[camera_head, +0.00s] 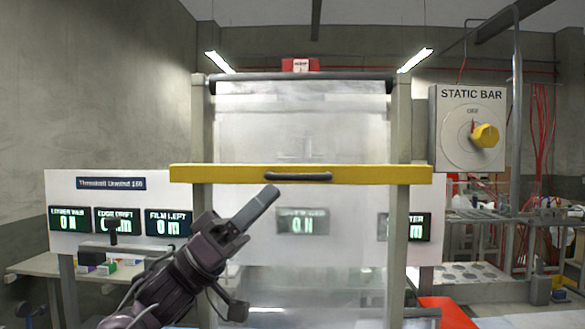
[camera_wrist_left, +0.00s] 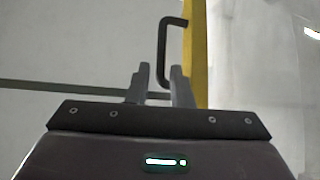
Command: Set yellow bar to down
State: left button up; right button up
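The yellow bar (camera_head: 215,174) runs level across the front of the film frame, at upper-middle height, with a dark handle (camera_head: 298,177) at its middle. In the left wrist view the bar (camera_wrist_left: 198,50) runs upright in the picture, with the dark handle (camera_wrist_left: 164,48) sticking out to its left. My left gripper (camera_head: 270,194) is just below the handle's left end in the head view. In the wrist view its fingers (camera_wrist_left: 161,85) are apart, with the handle's near end showing in the gap. I cannot tell whether they touch it. My right gripper is not in view.
Translucent film (camera_head: 300,120) hangs in the frame behind the bar. A STATIC BAR box (camera_head: 468,95) with a yellow knob (camera_head: 485,135) is at right. A white display panel (camera_head: 120,185) stands at left. A red object (camera_head: 447,312) is at lower right.

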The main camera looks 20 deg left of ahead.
aim_at(290, 176)
pick_arm(q)
jog(key=p+x, duration=0.1)
jog(key=x, duration=0.2)
jog(key=shift+s+r, duration=0.15)
jog(key=shift+r, duration=0.15)
jog(key=shift+w+d+r+p, duration=0.5)
jog(key=shift+w+d+p, duration=0.15)
jog(key=shift+d, duration=0.1)
grip_shut()
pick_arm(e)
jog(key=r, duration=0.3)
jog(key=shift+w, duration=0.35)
